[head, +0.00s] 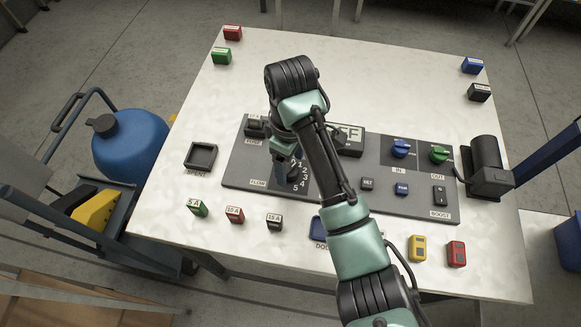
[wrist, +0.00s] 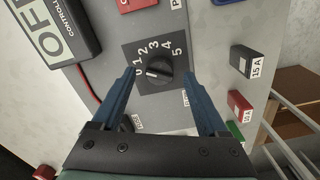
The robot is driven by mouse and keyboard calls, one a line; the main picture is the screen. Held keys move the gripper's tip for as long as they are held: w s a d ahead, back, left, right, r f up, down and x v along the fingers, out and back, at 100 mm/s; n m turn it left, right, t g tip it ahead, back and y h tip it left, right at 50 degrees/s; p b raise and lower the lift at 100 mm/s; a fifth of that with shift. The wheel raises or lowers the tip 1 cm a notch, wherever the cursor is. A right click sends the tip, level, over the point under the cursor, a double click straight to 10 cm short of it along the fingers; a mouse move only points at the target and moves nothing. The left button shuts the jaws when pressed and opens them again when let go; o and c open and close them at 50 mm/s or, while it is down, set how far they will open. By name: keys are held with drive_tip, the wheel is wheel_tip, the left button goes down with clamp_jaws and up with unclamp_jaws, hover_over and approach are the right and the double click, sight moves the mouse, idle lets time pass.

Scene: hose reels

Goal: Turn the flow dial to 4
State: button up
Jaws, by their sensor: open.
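The flow dial (wrist: 160,72) is a round black knob on a dark square plate, numbered 0 to 5 around its rim. A white mark on the knob points left in the wrist view, toward the 0 end of the scale. My gripper (wrist: 159,84) is open and empty, its two blue fingers on either side of the knob, with gaps visible. Whether the tips are down at knob height is unclear. In the head view my gripper (head: 283,168) hangs over the number plate (head: 300,178) and hides most of the knob.
The grey panel also carries an OFF controller box (wrist: 52,32), a blue knob (head: 400,148), a green knob (head: 439,154) and buttons. Small labelled fuse blocks, such as the red one (head: 235,214), stand along the front. An empty black tray (head: 201,156) is at left.

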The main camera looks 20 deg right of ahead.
drive_tip(key=shift+f, duration=0.65)
clamp_jaws()
